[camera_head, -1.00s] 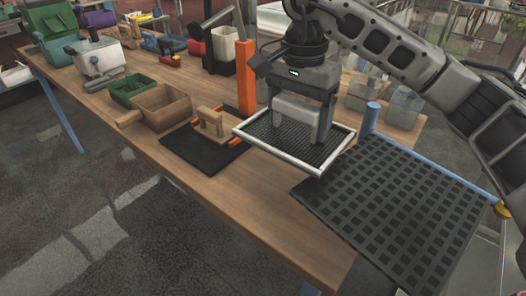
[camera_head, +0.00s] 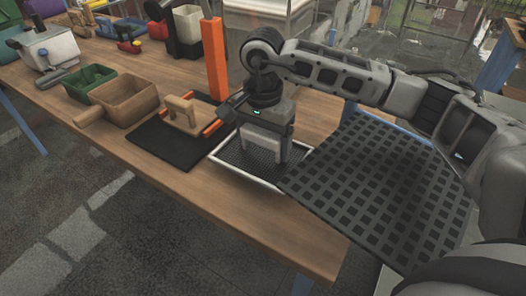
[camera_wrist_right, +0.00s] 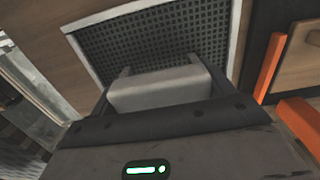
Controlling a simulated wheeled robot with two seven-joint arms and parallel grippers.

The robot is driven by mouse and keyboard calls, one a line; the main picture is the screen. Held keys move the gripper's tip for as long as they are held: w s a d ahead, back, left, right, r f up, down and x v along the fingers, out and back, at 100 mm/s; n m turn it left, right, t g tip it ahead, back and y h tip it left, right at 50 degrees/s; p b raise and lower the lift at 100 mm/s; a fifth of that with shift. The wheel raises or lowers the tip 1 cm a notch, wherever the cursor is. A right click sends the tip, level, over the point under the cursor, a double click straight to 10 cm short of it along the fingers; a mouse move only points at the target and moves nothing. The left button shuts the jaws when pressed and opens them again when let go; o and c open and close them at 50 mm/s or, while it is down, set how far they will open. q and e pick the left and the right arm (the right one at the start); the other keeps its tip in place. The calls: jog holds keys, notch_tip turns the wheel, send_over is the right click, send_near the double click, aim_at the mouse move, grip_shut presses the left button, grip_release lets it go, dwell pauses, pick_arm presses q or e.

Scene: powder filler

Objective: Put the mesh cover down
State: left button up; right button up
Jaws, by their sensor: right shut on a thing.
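The mesh cover (camera_head: 233,158) is a dark mesh in a white rectangular frame with a light grey block handle (camera_head: 261,143). It lies level, at or just above the wooden table near its front edge; I cannot tell whether it touches. My right gripper (camera_head: 268,158) points down and is shut on the handle. In the right wrist view the mesh (camera_wrist_right: 160,40) fills the upper middle, and the handle (camera_wrist_right: 160,90) sits between the fingers of the gripper (camera_wrist_right: 162,82). The gripper hides part of the mesh. My left gripper is not in view.
Left of the cover is a black mat (camera_head: 165,142) with a wooden-handled tool (camera_head: 182,114). An orange post (camera_head: 214,60) stands behind it. Brown (camera_head: 124,100) and green (camera_head: 90,82) boxes are farther left. A dark grid panel (camera_head: 375,190) is close on the right.

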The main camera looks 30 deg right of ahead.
aim_at(263, 152)
jog(key=shift+f+p, duration=0.3)
jog(key=shift+f, duration=1.6)
jog(key=shift+f, duration=0.1)
jog(key=o, duration=1.4)
notch_tip(263, 152, up, 12)
jog(key=shift+r+b, duration=0.2)
jog(key=shift+b, duration=0.85)
